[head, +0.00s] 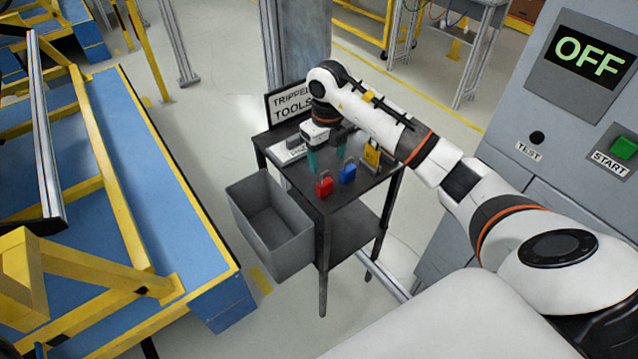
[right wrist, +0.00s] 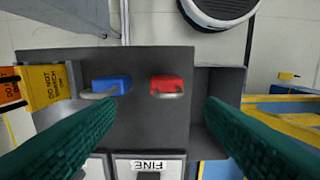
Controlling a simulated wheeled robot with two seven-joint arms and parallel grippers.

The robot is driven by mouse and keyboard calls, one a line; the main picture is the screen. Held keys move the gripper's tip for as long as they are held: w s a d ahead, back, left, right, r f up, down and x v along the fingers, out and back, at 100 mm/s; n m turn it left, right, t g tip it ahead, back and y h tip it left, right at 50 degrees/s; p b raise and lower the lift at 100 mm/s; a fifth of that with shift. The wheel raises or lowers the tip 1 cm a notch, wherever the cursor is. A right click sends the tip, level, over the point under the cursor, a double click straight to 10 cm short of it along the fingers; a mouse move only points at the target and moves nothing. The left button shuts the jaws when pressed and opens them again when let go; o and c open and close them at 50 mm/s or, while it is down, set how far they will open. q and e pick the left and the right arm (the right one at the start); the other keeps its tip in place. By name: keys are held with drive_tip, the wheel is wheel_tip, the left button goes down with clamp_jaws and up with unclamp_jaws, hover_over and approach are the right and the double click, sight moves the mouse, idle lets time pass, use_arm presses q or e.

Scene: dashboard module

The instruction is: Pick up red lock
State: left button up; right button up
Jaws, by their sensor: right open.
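The red lock (head: 324,184) stands on the dark tool cart's top (head: 288,134), near its front corner. It also shows in the right wrist view (right wrist: 168,85), between the two fingers. The blue lock (head: 348,171) stands beside it, to the right in the head view and to the left in the right wrist view (right wrist: 110,85). My right gripper (head: 327,160) is open and empty, pointing down over the cart just behind the red lock. Its green fingers spread wide in the right wrist view (right wrist: 160,130). My left gripper is not in view.
A yellow tag (head: 372,154) stands at the cart's right side. A grey bin (head: 285,243) hangs on the cart's left side. A "TRIPPED TOOLS" sign (head: 287,103) stands at the back. A grey cabinet (head: 500,140) stands to the right, and a blue-and-yellow platform (head: 170,190) to the left.

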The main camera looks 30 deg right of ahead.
sight(325, 181)
wheel_tip(325, 181, down, 3)
drive_tip(key=shift+f, duration=0.15)
drive_tip(key=f, duration=0.1)
drive_tip(key=f+p, duration=0.1)
drive_tip(key=f, duration=0.2)
drive_tip(key=shift+s+a+f+p, duration=0.2)
drive_tip(key=shift+a+f+p, duration=0.2)
drive_tip(key=shift+f, duration=0.3)
drive_tip(key=c, duration=1.1)
drive_tip(key=shift+r, duration=0.1)
